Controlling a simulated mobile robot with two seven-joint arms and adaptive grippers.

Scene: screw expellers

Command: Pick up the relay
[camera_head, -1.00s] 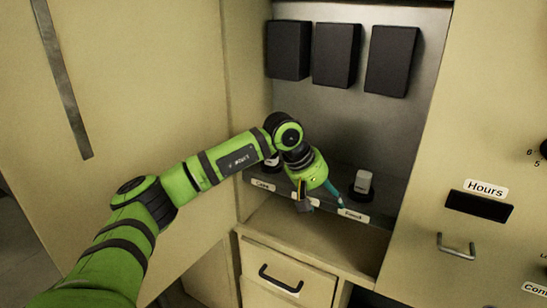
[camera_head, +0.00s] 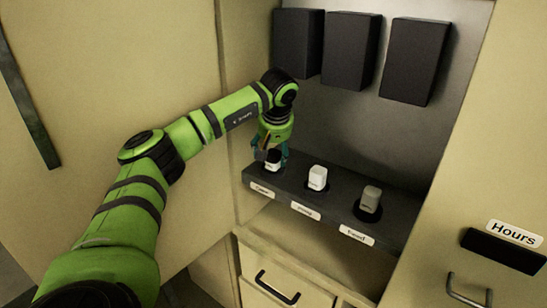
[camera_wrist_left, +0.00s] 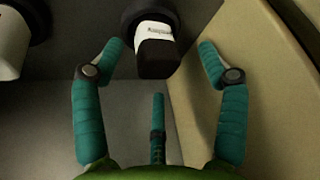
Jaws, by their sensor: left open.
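Three small blocks, which look like relays, stand upright in dark round sockets along a dark shelf. The left block (camera_head: 272,163), white with a dark part, is partly hidden by my left gripper (camera_head: 272,155). The middle block (camera_head: 317,178) is white and the right block (camera_head: 370,198) is grey. My left gripper is open over the left block. In the left wrist view the left block (camera_wrist_left: 157,48) shows a dark face and a white label, between two spread teal fingers; a third finger is below it. No finger visibly touches it. My right gripper is out of view.
The shelf (camera_head: 330,203) has white labels on its front edge. Large black boxes (camera_head: 349,52) hang on the back wall above. A cabinet side wall stands close beside the fingers in the left wrist view (camera_wrist_left: 245,60). A drawer (camera_head: 280,275) is below.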

